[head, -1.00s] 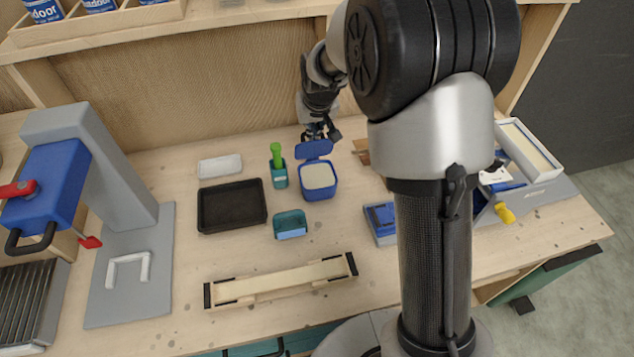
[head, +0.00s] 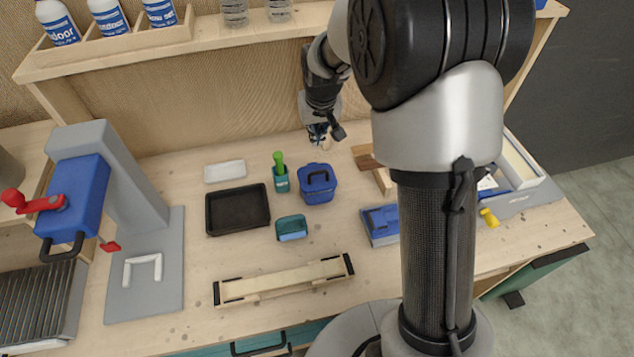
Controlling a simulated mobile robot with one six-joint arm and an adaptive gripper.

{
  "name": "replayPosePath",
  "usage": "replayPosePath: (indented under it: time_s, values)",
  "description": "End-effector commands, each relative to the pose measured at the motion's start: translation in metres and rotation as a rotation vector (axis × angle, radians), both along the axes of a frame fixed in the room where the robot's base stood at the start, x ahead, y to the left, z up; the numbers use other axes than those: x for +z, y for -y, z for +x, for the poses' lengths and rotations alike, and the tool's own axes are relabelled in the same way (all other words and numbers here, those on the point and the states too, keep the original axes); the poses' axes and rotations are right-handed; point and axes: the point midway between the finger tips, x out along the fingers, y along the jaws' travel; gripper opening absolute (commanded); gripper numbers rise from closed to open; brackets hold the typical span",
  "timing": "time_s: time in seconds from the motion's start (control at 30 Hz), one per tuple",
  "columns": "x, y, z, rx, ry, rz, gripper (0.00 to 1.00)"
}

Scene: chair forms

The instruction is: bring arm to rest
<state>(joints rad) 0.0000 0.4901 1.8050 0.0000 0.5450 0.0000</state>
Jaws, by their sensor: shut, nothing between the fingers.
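My gripper (head: 320,139) hangs over the back of the workbench (head: 180,310), just behind a blue box (head: 318,194). It is small in the head view, with its fingers shut and empty. The blue box is closed, with its handled lid lying on top. My gripper appears apart from the box. My own upper arm covers part of the right side of the bench.
Near the box are a teal holder with a green-handled tool (head: 280,176), a black tray (head: 238,209), a teal container (head: 291,227) and a white dish (head: 224,171). A blue press (head: 78,200) stands left. A bottle shelf (head: 210,42) runs behind.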

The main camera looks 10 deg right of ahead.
Motion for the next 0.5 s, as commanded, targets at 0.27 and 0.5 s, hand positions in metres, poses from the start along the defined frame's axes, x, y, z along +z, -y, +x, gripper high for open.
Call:
replayPosePath:
  time_s: [0.27,0.5]
  values:
    - [0.000,0.000,0.000,0.000,-0.001,0.000,0.00]
    - [0.038,0.000,-0.030,0.000,0.018,0.000,0.00]
